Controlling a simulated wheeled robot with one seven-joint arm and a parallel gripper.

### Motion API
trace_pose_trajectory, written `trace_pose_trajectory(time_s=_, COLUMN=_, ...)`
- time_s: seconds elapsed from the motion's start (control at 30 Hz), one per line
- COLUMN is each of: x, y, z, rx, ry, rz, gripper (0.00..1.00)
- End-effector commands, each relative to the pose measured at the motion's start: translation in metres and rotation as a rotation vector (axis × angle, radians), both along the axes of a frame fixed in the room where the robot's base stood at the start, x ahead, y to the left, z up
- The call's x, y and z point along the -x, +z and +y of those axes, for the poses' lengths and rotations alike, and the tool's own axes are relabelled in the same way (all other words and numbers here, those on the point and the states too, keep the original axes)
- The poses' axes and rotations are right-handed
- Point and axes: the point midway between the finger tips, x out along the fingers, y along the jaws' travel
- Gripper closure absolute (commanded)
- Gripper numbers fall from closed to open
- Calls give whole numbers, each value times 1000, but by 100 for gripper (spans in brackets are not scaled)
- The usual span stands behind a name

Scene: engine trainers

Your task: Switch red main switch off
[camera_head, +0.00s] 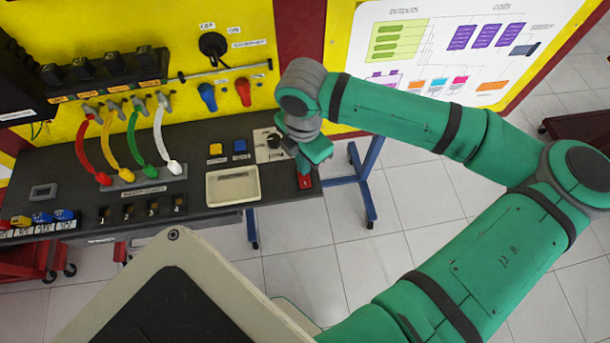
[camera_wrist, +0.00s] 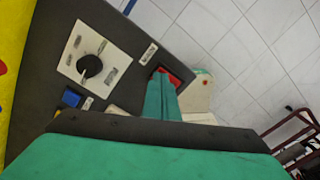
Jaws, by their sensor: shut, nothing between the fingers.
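A small red switch (camera_head: 304,182) sits near the front right corner of the black control panel (camera_head: 290,205). In the wrist view the red switch (camera_wrist: 176,76) shows beside the fingertips, which partly cover it. My gripper (camera_head: 302,168) points down with its green fingers at the switch. The fingers (camera_wrist: 164,82) are together and hold nothing. The tips are at or just above the switch; I cannot tell whether they touch it. I cannot make out the switch's position.
A black rotary knob on a pale plate (camera_wrist: 90,66) and a blue button (camera_head: 240,146) lie left of the switch. A beige tray (camera_head: 232,201) is set in the panel. Red and blue handles (camera_head: 243,91) hang on the yellow wall.

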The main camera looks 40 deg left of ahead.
Motion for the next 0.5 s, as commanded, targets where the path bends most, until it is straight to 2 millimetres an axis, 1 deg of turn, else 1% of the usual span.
trace_pose_trajectory(time_s=0.5, x=1, y=-7, z=2, rx=0, ry=3, rz=0, gripper=100)
